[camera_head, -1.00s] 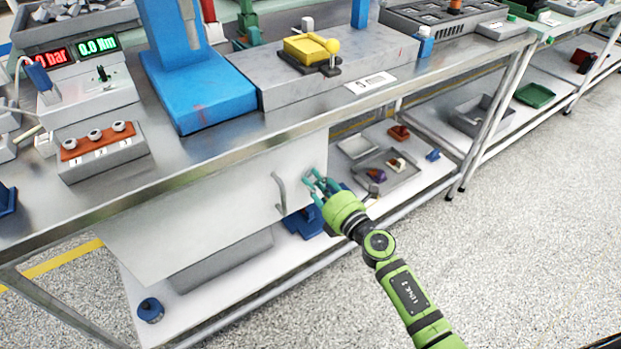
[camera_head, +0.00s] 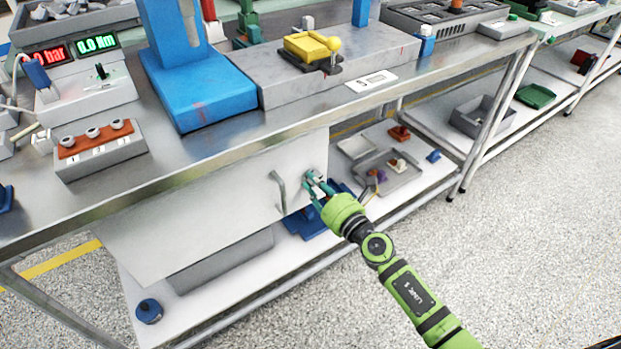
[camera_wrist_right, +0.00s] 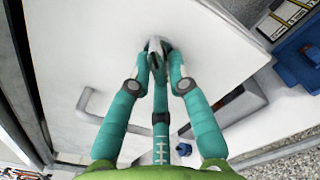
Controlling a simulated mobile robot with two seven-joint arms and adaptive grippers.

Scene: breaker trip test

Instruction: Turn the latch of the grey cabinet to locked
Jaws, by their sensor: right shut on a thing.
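The grey cabinet (camera_head: 225,205) hangs under the workbench, its pale door closed as far as I can see. A bar handle (camera_head: 279,192) stands on the door, left of my right gripper; it also shows in the right wrist view (camera_wrist_right: 88,106). The small grey latch (camera_wrist_right: 156,46) is at the door's edge side, between the fingertips in the wrist view. My right gripper (camera_head: 314,181) has its teal fingers shut on the latch; they hide most of it, so its exact angle is hard to tell. My left gripper is not in view.
The workbench top (camera_head: 215,150) overhangs the door. A lower shelf (camera_head: 330,240) holds blue parts and a grey tray (camera_head: 395,178). A blue round knob-like part (camera_head: 149,310) sits at its left end. The floor (camera_head: 510,220) at the right is clear.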

